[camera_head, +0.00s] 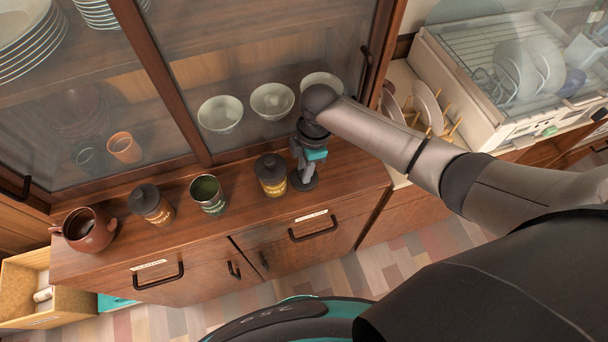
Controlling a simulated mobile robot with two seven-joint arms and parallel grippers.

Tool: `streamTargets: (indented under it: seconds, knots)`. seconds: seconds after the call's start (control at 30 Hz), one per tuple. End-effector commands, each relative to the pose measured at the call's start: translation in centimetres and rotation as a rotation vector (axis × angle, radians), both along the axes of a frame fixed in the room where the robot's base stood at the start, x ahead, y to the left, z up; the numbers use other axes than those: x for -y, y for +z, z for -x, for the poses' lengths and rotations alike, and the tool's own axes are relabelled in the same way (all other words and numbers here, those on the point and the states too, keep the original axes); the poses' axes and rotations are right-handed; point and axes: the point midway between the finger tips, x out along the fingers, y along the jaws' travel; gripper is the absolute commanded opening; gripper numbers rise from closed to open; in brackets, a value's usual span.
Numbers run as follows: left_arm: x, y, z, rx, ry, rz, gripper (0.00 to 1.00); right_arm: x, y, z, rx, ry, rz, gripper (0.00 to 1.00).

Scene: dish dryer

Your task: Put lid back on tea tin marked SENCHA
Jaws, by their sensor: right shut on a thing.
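An open tea tin (208,197) with a green label stands upright on the wooden counter, with green tea showing inside. The lettering on its label is too small to read surely. My right gripper (305,172) points down at the right part of the counter. It is shut on a dark round lid (303,184), which is at or just above the counter; I cannot tell if it touches. Two other tins, both with dark lids on, stand on either side of the open tin: one at left (152,205) and one at right (271,175), between the open tin and my gripper.
A brown teapot (89,230) stands at the counter's left end. A glass-doored cabinet with bowls (220,114) and plates rises behind. Drawers with black handles (315,230) are below. A dish dryer (505,95) with plates is at right. The counter's front strip is clear.

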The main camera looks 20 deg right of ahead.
Motion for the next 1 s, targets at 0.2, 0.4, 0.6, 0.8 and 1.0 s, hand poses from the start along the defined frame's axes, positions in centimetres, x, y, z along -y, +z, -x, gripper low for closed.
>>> streamTargets:
  seconds: [0.2, 0.4, 0.6, 0.8, 1.0]
  knots:
    - [0.0, 0.0, 0.0, 0.0, 0.0, 0.0, 0.44, 0.0, 0.0, 0.0, 0.0, 0.0, 0.0, 0.0]
    - [0.0, 0.0, 0.0, 0.0, 0.0, 0.0, 0.44, 0.0, 0.1, 0.0, 0.001, 0.0, 0.0, 0.0]
    - [0.0, 0.4, 0.0, 0.0, -0.001, 0.001, 0.44, 0.0, 1.6, -0.1, 0.002, 0.001, 0.0, 0.0]
    - [0.0, 1.1, 0.0, 0.0, -0.001, 0.001, 0.44, 0.0, 5.1, -0.1, 0.004, 0.002, -0.001, 0.0]
    - [0.0, 1.9, 0.0, 0.0, 0.0, 0.001, 0.44, 0.0, 9.8, -0.1, 0.005, 0.001, -0.001, 0.0]
